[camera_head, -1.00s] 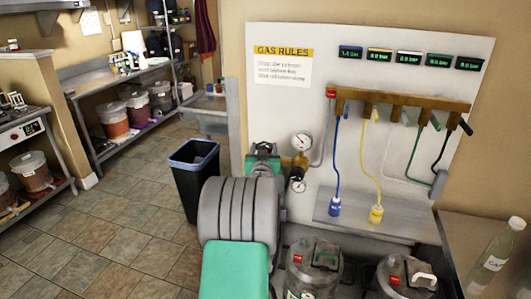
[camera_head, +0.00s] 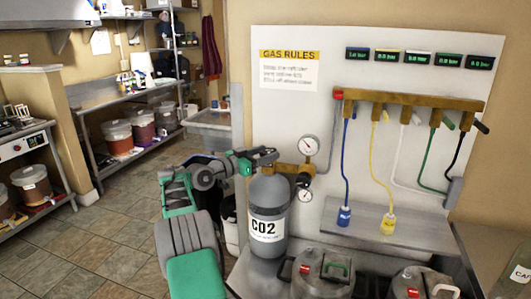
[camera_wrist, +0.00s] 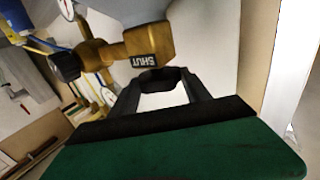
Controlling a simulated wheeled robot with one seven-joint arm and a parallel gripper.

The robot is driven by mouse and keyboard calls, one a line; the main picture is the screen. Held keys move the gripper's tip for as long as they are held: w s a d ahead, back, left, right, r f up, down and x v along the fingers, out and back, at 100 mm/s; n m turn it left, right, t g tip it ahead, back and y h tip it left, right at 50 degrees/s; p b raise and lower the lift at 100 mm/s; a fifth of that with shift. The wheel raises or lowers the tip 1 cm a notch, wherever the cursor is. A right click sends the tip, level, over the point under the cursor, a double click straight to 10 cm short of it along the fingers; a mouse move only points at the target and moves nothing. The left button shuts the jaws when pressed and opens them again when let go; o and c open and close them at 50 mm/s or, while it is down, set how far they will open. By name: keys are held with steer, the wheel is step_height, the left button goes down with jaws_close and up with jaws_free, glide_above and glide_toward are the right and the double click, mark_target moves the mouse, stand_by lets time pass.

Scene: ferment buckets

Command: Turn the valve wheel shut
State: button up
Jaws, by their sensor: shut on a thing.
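The grey CO2 cylinder (camera_head: 268,212) stands upright in front of the white gas panel, with a brass valve and regulator (camera_head: 293,170) at its top. My gripper (camera_head: 266,156) reaches the cylinder top from the left. In the wrist view its dark fingers (camera_wrist: 163,76) are close together, shut at the brass valve body (camera_wrist: 150,45), which carries a "SHUT" label (camera_wrist: 138,61). The valve wheel is mostly hidden at the fingertips, so I cannot make out its turn. A round gauge (camera_head: 309,146) sits beside the valve.
A brown manifold (camera_head: 405,97) with coloured hoses is on the panel to the right. Steel kegs (camera_head: 322,270) stand at the front right. Open tiled floor (camera_head: 110,255) lies to the left.

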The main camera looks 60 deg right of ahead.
steer(key=shift+w+d+m+g+y+p, duration=0.1)
steer(key=shift+m+g+y+p, duration=0.3)
steer(key=shift+m+g+p, duration=0.4)
steer(key=o, duration=1.4)
steer(key=shift+f+n+b, duration=0.1)
steer(key=shift+n+b, duration=0.2)
steer(key=shift+b, duration=0.15)
